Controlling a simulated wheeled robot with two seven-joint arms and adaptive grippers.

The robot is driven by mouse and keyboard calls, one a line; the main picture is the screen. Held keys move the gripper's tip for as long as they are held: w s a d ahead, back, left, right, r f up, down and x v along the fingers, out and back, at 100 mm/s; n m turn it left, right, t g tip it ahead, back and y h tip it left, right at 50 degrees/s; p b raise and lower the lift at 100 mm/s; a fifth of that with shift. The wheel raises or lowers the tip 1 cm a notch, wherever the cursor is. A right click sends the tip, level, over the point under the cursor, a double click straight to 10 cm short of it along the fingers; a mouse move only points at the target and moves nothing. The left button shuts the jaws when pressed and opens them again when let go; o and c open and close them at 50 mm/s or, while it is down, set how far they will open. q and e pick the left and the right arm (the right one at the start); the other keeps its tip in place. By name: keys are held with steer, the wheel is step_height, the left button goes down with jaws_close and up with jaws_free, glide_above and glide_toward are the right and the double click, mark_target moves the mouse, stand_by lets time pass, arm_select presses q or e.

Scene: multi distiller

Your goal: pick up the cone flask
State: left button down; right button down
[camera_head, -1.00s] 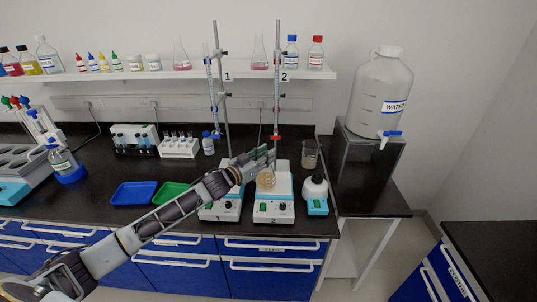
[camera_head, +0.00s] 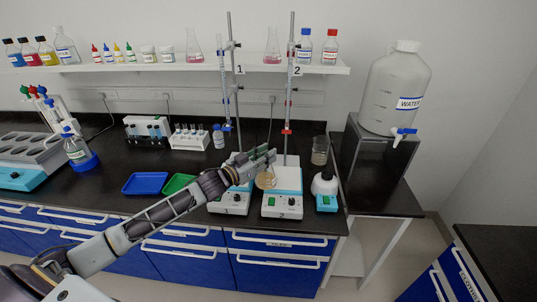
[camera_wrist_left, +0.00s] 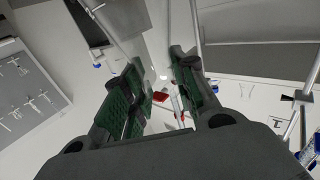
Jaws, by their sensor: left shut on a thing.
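A cone flask (camera_head: 265,181) with amber-tan liquid hangs from my left gripper (camera_head: 264,157), which comes in from the left. My left gripper is shut on the flask's upper part, and its fingers hide the neck. The flask is over the left part of stirrer 2 (camera_head: 289,178); whether it touches the plate is hard to tell. In the left wrist view, the green-padded fingers (camera_wrist_left: 155,90) have clear glass (camera_wrist_left: 158,45) between them. My right gripper is not in view.
Burette stands 1 (camera_head: 236,75) and 2 (camera_head: 290,75) rise close behind the gripper. A beaker (camera_head: 320,151) and a white-topped device (camera_head: 325,190) stand to the right. Stirrer 1 (camera_head: 231,207) is at the left, with green (camera_head: 179,183) and blue (camera_head: 145,183) trays beyond.

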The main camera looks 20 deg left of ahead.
arm_select(q)
steer(key=v, duration=0.6)
steer(key=shift+s+b, duration=0.3)
steer(key=shift+b, duration=0.1)
stand_by(0.7)
steer(key=shift+s+a, duration=0.3)
steer(key=shift+s, duration=0.05)
steer(key=shift+a, duration=0.15)
stand_by(0.9)
